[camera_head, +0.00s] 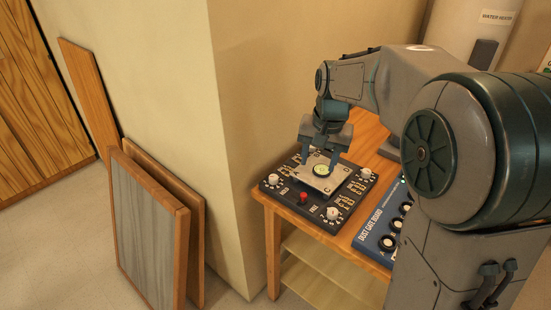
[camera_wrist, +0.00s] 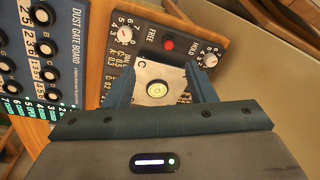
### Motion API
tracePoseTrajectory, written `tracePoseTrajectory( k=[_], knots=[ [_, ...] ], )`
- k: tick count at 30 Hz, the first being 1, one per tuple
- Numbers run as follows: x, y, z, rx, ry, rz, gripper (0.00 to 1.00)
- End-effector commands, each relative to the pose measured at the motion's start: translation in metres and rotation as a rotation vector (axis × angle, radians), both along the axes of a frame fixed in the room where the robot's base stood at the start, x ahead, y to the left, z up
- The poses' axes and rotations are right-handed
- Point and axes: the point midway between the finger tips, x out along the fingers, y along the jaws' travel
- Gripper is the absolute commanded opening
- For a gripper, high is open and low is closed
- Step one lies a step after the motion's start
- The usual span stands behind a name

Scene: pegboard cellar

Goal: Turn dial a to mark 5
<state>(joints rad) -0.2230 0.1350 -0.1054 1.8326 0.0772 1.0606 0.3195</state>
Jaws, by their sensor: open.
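A dark control panel (camera_head: 318,216) lies on the wooden table, with white dials at its left (camera_head: 273,180), right (camera_head: 365,173) and front (camera_head: 333,213) and a red button (camera_head: 303,196). Two dials also show in the wrist view, at upper left (camera_wrist: 125,34) and right (camera_wrist: 211,60), with number marks around them. I cannot read which dial is a. My gripper (camera_head: 320,160) is open above the panel's middle. Its fingers straddle a pale square plate (camera_wrist: 146,75) with a round yellow-green bubble level (camera_wrist: 157,90). The plate hides part of the panel; finger contact is unclear.
A blue dust gate board (camera_head: 375,243) with several black knobs sits on the table (camera_head: 345,243), right of the panel. A wall corner stands close behind the panel's left. Framed boards (camera_head: 147,230) lean on the wall at left.

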Motion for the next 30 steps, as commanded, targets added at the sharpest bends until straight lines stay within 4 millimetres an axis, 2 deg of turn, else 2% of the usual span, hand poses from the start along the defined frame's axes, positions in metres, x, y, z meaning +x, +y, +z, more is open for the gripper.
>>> tracePoseTrajectory(
  k=[1, 6, 12, 16, 23, 26, 30],
  knots=[
    [0.021, 0.011, 0.002, -0.001, 0.017, -0.012, 0.50],
    [0.076, 0.047, -0.008, -0.010, 0.059, -0.066, 0.50],
    [0.120, 0.087, -0.028, -0.028, 0.093, -0.109, 0.50],
    [0.133, 0.103, -0.038, -0.037, 0.103, -0.123, 0.50],
    [0.139, 0.111, -0.053, -0.043, 0.109, -0.131, 0.50],
    [0.139, 0.111, -0.067, -0.044, 0.111, -0.131, 0.50],
    [0.139, 0.111, -0.095, -0.043, 0.112, -0.130, 0.50]
  ],
)
